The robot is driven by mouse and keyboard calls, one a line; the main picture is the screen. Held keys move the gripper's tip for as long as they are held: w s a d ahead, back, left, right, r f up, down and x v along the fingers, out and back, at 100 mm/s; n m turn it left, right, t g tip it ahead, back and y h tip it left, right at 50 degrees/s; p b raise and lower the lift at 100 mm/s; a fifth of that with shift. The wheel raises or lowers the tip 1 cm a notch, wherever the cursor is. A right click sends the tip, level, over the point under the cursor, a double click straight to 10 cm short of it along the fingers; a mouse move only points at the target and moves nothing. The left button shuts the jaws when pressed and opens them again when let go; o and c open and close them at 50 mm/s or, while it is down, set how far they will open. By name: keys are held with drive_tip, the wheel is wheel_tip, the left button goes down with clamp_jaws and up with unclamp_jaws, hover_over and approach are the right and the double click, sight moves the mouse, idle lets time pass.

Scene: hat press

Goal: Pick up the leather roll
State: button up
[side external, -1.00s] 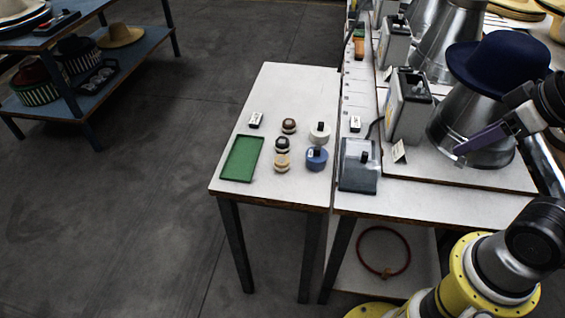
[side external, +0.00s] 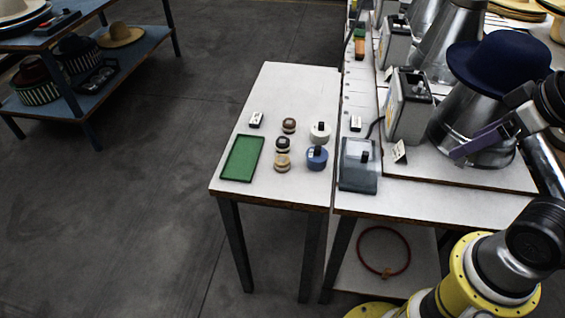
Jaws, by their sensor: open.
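Several small banded rolls stand in a column on the white side table. The one with a reddish-brown top (side external: 289,125) is at the back; a dark-topped one (side external: 282,143) and a tan one (side external: 283,161) are nearer. I cannot tell for certain which is the leather roll; the brown-topped one looks most like leather. My gripper (side external: 458,151), with purple fingers, is at the right, in front of the metal cone under the blue hat. It is open, holds nothing visible, and is well apart from the rolls.
A green tray (side external: 242,158) lies left of the rolls. White (side external: 319,132) and blue (side external: 317,158) round pots with black knobs stand to their right. A grey box (side external: 357,168) and control unit (side external: 408,105) lie between my gripper and the rolls. The table's back is clear.

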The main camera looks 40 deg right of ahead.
idle(0.3)
drive_tip(key=w+a+r+n+g, duration=0.1)
drive_tip(key=w+a+r+n, duration=0.1)
drive_tip(key=w+r+n, duration=0.45)
drive_tip(key=w+a+r+n, duration=0.1)
drive_tip(key=w+r+n, duration=0.2)
drive_tip(key=w+n, duration=0.65)
drive_tip(key=n+g, duration=0.5)
drive_tip(key=n, duration=0.1)
hover_over(282, 160)
drive_tip(key=f, duration=2.8)
drive_tip(key=shift+w+f, duration=0.25)
drive_tip(key=shift+f, duration=0.1)
drive_tip(key=shift+s+f, duration=0.15)
drive_tip(key=shift+f, duration=2.9)
